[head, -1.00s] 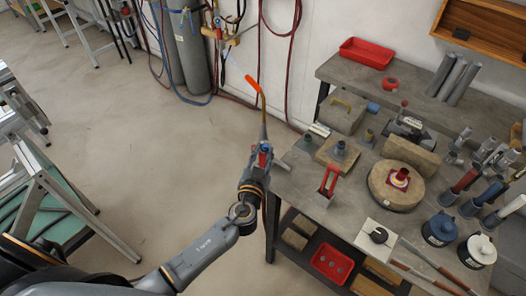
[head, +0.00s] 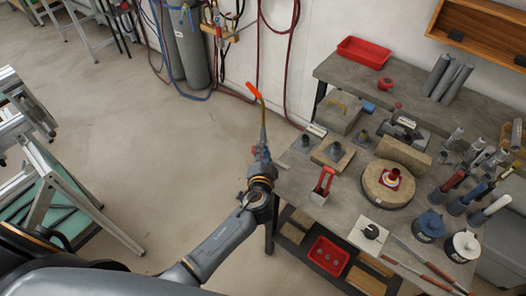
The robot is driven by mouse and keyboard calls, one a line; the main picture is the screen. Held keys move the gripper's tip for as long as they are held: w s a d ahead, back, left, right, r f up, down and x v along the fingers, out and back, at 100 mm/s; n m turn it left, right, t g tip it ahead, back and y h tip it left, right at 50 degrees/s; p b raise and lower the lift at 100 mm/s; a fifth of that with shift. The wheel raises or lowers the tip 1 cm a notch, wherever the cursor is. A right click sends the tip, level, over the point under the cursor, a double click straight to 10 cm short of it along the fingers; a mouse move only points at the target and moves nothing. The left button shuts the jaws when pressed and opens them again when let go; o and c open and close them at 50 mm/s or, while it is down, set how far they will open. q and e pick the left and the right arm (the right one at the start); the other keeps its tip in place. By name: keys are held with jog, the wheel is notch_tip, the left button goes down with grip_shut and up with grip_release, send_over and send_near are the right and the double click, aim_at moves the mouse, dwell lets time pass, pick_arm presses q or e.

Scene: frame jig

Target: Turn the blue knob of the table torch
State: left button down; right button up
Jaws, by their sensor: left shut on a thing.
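A slim torch (head: 262,128) with a brass-coloured neck and an orange tip (head: 253,91) stands nearly upright at the left edge of the workbench. My left gripper (head: 261,160) is at its lower body and is shut on the torch, as far as I can see. A small red part (head: 254,150) shows at the left side of the torch body. The blue knob cannot be made out clearly now; the gripper or the torch body may hide it. My right gripper is not in view.
The grey workbench (head: 335,205) holds a red stand (head: 322,183), a round stone turntable (head: 375,188), blocks, a blue pot (head: 428,226) and a white pot (head: 462,246). A red tray (head: 365,51) lies at the back. The floor (head: 150,130) to the left is clear.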

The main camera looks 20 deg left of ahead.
pick_arm(q)
jog(key=shift+m, duration=0.3)
dwell(0.4)
jog(key=c, duration=1.1)
grip_release()
jog(key=v, duration=1.2)
